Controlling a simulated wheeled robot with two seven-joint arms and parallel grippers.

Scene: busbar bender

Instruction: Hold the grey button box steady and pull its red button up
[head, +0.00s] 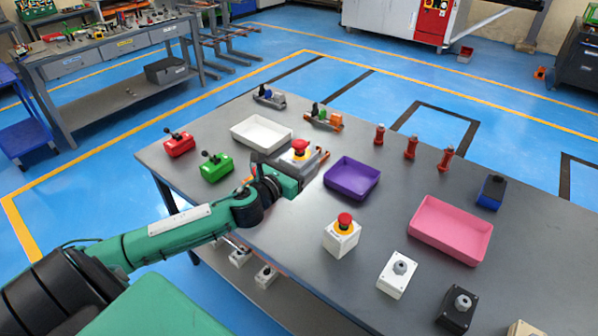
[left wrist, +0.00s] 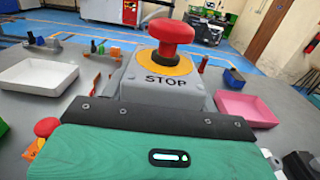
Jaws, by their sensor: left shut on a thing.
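The grey button box (head: 289,164) stands on the dark table, with its red mushroom button (head: 300,147) on top over a yellow ring. My left gripper (head: 294,161) is shut on the box's sides, low down. In the left wrist view the grey box (left wrist: 162,92) faces me, marked STOP, with the red button (left wrist: 171,32) upright above the yellow ring. The dark jaw parts (left wrist: 155,116) cross in front of the box's lower part and hide it. Nothing touches the red button. My right gripper is in neither view.
A white tray (head: 262,142) lies behind the box and a purple tray (head: 331,186) to its right. A second box (head: 341,241) with a red button stands nearer the front. Green (head: 217,169) and red (head: 179,147) boxes are to the left; a pink tray (head: 420,239) is further right.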

